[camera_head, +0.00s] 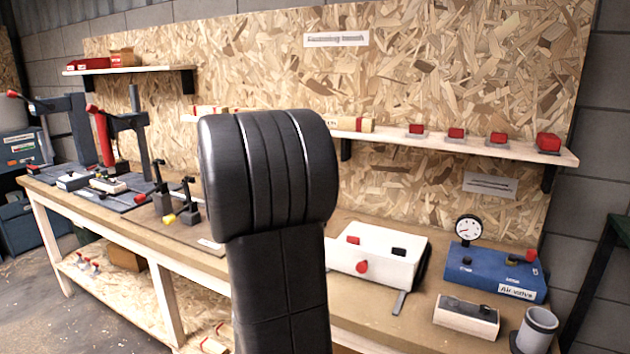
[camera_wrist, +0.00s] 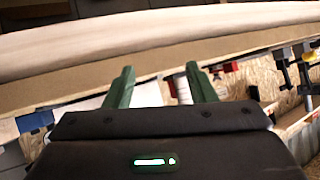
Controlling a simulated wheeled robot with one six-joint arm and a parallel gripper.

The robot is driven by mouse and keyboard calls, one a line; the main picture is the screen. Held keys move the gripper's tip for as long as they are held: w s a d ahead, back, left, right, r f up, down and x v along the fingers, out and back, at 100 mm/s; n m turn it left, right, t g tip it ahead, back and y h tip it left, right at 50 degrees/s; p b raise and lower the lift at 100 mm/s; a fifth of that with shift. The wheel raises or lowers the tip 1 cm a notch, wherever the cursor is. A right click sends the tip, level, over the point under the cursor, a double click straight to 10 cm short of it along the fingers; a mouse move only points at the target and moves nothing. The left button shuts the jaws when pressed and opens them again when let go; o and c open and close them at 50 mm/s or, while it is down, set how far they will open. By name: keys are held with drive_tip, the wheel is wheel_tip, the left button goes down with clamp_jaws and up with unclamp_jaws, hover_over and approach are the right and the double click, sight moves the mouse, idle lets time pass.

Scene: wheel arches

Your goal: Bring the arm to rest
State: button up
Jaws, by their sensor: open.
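My gripper (camera_wrist: 162,88) shows in the wrist view with its two green fingers apart and nothing between them. Beyond the fingers lie a pale surface and part of the workbench area, seen at a tilt. In the head view a black padded link of my arm stands upright in the middle and hides part of the bench and shelf. My gripper itself is not seen in the head view.
A long workbench (camera_head: 130,216) runs along a chipboard wall. On it are a white box (camera_head: 377,256) with red knobs, a blue air-valve box (camera_head: 490,272) with a gauge (camera_head: 468,228), and a grey cup (camera_head: 538,328). A shelf (camera_head: 470,148) hangs above.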

drive_tip(key=shift+s+d+f+n+g+y+b, duration=0.1)
drive_tip(key=shift+s+d+f+g+y, duration=0.1)
drive_tip(key=shift+s+g, duration=0.25)
drive_tip(key=shift+s+d+f+n+g+y+b, duration=0.1)
drive_tip(key=shift+s+d+f+g+y, duration=0.1)
drive_tip(key=shift+s, duration=0.45)
drive_tip(key=shift+s+d+f+n+g+y+b, duration=0.1)
drive_tip(key=shift+s+f+g+y, duration=0.1)
drive_tip(key=shift+s+g, duration=0.25)
drive_tip(key=shift+s, duration=0.2)
